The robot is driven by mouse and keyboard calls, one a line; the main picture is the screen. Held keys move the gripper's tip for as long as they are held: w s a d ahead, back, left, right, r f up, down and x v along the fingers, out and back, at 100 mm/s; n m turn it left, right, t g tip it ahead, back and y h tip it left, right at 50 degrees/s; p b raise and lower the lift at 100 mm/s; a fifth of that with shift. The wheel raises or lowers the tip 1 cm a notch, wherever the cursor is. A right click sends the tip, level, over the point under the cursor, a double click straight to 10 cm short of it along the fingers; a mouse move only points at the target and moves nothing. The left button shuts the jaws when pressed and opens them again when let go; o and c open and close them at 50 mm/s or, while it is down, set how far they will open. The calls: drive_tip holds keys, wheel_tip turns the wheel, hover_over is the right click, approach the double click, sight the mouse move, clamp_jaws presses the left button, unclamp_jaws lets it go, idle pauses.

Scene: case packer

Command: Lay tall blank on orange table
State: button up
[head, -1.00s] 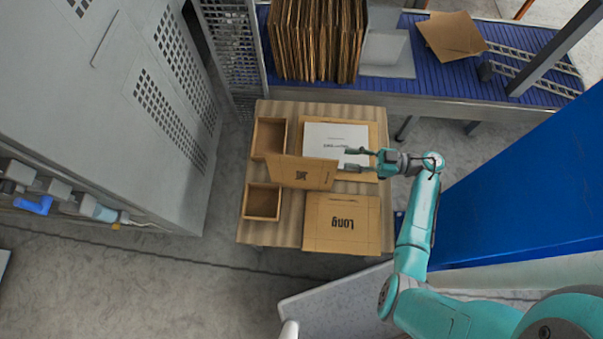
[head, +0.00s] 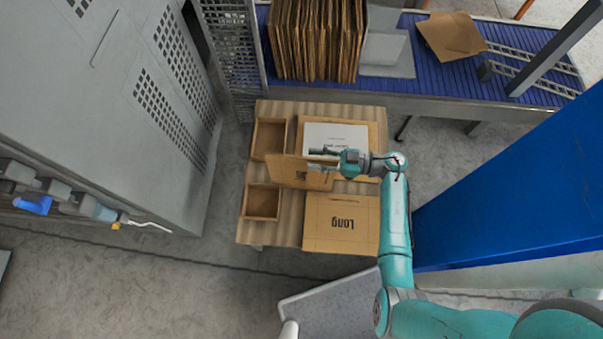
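A brown cardboard blank (head: 292,171) with a dark printed word, too small to read surely, leans tilted in the middle of a wood-topped table (head: 284,230). It may be the tall blank. My gripper (head: 320,160) is at its upper right edge, fingers pointing left. The fingers look apart, one on each side of that edge; contact cannot be told. The gripper hides part of the blank's right end. No clearly orange table shows.
A flat blank marked "Long" (head: 341,224) lies at the table's front right. A white-topped blank (head: 335,131) lies behind. Two open boxes (head: 268,138) (head: 261,203) stand at left. A blue conveyor (head: 500,40) with upright blanks (head: 317,40) is behind; a blue panel (head: 510,190) is right.

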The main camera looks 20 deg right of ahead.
clamp_jaws()
drive_tip(key=shift+r, duration=0.15)
